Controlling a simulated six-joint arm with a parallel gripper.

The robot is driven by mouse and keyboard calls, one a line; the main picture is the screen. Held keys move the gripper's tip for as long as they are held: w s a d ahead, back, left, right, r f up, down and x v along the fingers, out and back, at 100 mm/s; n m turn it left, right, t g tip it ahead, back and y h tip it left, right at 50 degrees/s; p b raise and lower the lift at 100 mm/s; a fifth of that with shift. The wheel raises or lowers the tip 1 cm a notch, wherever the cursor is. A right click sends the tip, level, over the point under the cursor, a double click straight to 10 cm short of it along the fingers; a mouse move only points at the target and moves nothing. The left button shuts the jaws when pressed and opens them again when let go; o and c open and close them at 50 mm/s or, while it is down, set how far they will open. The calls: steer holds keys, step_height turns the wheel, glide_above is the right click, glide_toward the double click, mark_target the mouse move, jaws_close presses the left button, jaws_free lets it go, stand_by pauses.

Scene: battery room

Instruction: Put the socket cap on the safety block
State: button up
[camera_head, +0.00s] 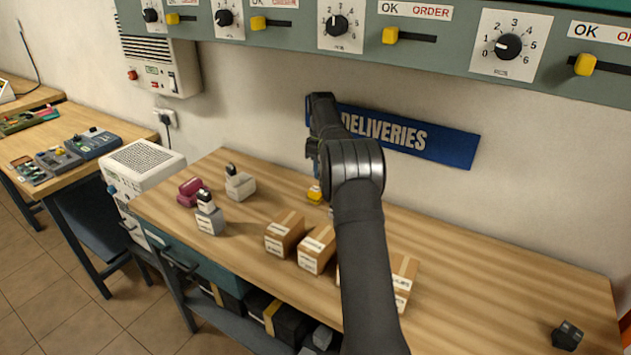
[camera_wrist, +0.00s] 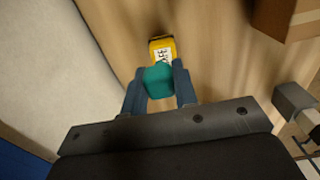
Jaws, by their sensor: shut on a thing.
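My gripper (camera_wrist: 160,82) is shut on a small teal piece, the socket cap (camera_wrist: 158,76), between its two blue fingers in the wrist view. The safety block (camera_wrist: 162,46) is yellow with a white label, just beyond the fingertips on the wooden bench. The cap overlaps the block's near edge in this view; I cannot tell whether they touch. In the head view the yellow block (camera_head: 314,195) shows near the back of the bench, below my gripper. My arm hides part of that area, and the cap cannot be made out there.
Several cardboard boxes (camera_head: 285,234) stand in front of the block, partly behind my arm. To the left are a maroon block (camera_head: 190,191), a white block (camera_head: 240,186) and a grey block (camera_head: 209,221). A dark piece (camera_head: 567,335) lies far right. The bench's right side is mostly clear.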

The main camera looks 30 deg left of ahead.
mark_target(315, 189)
steer(key=shift+s+a+f, duration=0.1)
steer(key=shift+a+f, duration=0.4)
steer(key=shift+a, duration=0.35)
steer(key=shift+f, duration=2.05)
steer(key=shift+f, duration=0.15)
steer(key=o, duration=0.9)
steer(key=shift+o, duration=0.2)
step_height(315, 189, up, 12)
